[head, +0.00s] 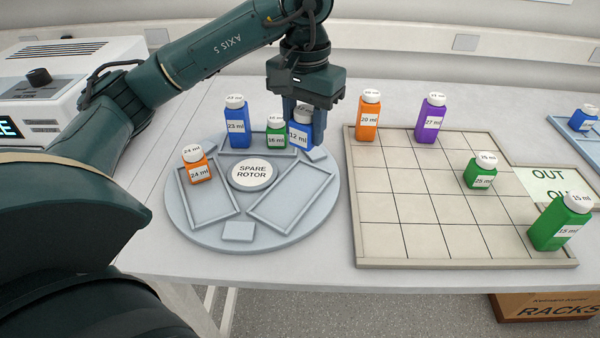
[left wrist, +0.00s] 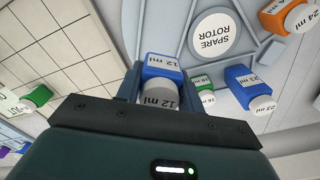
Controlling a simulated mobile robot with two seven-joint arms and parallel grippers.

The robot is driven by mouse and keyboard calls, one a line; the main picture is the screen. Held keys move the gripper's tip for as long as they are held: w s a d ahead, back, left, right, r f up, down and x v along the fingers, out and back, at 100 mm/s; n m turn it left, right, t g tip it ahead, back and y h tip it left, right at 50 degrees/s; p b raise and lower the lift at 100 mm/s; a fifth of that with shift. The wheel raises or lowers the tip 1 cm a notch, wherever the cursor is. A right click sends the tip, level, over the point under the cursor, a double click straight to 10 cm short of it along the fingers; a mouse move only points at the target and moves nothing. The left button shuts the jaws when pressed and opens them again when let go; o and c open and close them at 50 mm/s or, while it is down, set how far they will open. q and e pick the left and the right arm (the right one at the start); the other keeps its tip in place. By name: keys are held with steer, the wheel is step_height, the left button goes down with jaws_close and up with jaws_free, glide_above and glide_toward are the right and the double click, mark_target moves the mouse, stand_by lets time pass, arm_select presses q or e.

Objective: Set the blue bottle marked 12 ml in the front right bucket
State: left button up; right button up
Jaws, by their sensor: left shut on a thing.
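My left gripper (head: 305,118) is shut on the blue bottle marked 12 ml (head: 298,139), which has a white cap. In the left wrist view the bottle (left wrist: 161,68) sits between the two fingers. It is at the right end of the rotor's back bucket (head: 262,154); I cannot tell whether it touches the rotor. The front right bucket (head: 269,218) is an empty, shallow rectangular tray on the grey round spare rotor (head: 190,233). My right gripper is not in view.
A blue 23 ml bottle (head: 238,124) and a green 16 ml bottle (head: 276,134) stand in the back bucket. An orange 24 ml bottle (head: 197,168) stands in the front left bucket (head: 214,213). A gridded tray (head: 365,264) on the right holds several bottles.

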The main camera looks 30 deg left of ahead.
mark_target(305, 146)
arm_select(q)
step_height(305, 146, down, 4)
steer(key=shift+f, duration=0.25)
step_height(305, 146, down, 4)
steer(key=shift+f, duration=0.1)
steer(key=shift+f+b, duration=0.25)
steer(key=shift+b, duration=0.1)
steer(key=o, duration=1)
steer(key=shift+r, duration=0.15)
